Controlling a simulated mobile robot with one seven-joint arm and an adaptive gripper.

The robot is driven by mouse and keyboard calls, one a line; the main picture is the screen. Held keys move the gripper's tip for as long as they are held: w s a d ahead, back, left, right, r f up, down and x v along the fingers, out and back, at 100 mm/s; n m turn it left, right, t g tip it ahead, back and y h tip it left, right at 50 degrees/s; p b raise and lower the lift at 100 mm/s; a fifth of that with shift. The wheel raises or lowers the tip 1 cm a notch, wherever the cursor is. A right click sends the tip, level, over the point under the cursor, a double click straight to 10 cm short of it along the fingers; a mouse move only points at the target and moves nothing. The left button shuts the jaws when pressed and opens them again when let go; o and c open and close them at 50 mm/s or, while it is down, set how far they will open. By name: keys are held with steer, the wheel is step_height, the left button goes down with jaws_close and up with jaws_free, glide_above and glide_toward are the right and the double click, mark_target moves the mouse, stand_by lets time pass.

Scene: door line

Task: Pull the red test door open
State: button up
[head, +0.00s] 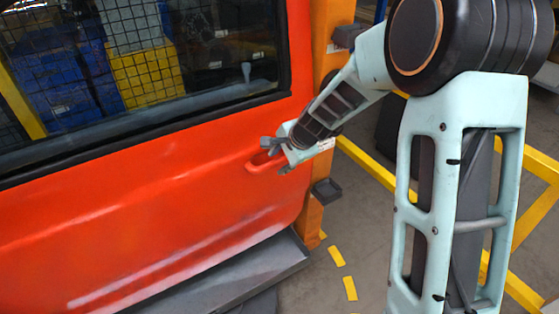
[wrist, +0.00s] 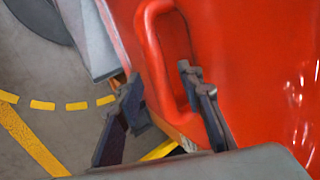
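The red test door (head: 150,215) fills the left of the head view, with a window in its upper part. Its edge lies close along an orange post (head: 325,75), and I see no clear gap there. The red loop-shaped door handle (head: 262,164) is near that edge, below the window; it also shows in the wrist view (wrist: 149,50). My gripper (head: 275,155) is at the handle. In the wrist view, its two dark fingers (wrist: 160,78) are apart, with part of the handle between them. Whether either finger touches it I cannot tell.
A grey sill (head: 230,280) runs under the door. A small dark bracket (head: 326,190) sticks out from the post. Yellow rails (head: 368,162) stand to the right, behind my arm. Grey floor with yellow dashes (head: 336,256) is open beside the post.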

jaws_close()
stand_by(0.3)
